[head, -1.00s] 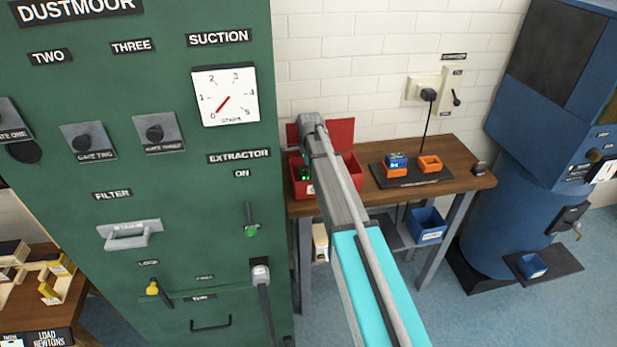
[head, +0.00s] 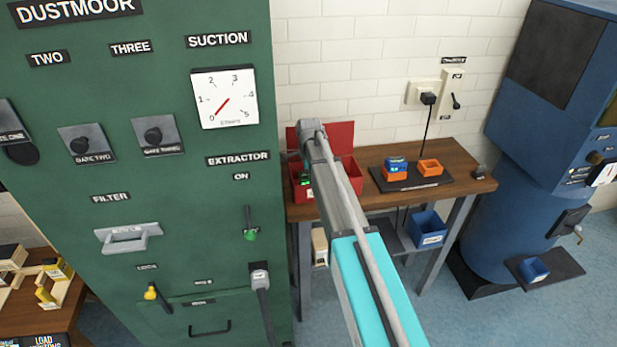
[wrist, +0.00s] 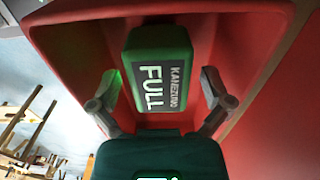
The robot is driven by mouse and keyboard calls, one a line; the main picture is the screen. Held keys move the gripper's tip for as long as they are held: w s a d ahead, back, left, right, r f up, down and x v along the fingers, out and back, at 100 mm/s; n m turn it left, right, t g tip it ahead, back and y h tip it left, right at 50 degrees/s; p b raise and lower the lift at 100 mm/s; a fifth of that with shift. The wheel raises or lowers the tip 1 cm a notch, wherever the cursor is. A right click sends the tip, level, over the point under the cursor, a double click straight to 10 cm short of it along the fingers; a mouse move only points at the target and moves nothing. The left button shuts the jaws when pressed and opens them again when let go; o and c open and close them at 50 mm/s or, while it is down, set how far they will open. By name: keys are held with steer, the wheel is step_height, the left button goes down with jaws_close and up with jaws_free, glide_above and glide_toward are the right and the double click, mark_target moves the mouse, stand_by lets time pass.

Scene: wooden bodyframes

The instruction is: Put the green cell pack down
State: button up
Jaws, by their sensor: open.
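The green cell pack (wrist: 160,72), labelled KANERUMO FULL, rests inside a red box (wrist: 75,28) in the wrist view. My gripper (wrist: 162,88) is open, with one finger on each side of the pack and a gap visible beside it. My arm hides much of the box there.
A dark charger plate (head: 436,182) on the bench carries a blue pack (head: 396,163) in one orange holder and an empty orange holder (head: 430,167). A blue bin (head: 428,230) is below. The tall green Dustmoor cabinet (head: 150,230) stands close left of the bench.

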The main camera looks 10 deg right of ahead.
steer(key=shift+r, duration=0.25)
step_height(320, 180, up, 12)
steer(key=p, duration=1.2)
steer(key=shift+f, duration=0.1)
steer(key=shift+s, duration=0.1)
stand_by(0.7)
steer(key=s+n, duration=1.8)
steer(key=s, duration=1.1)
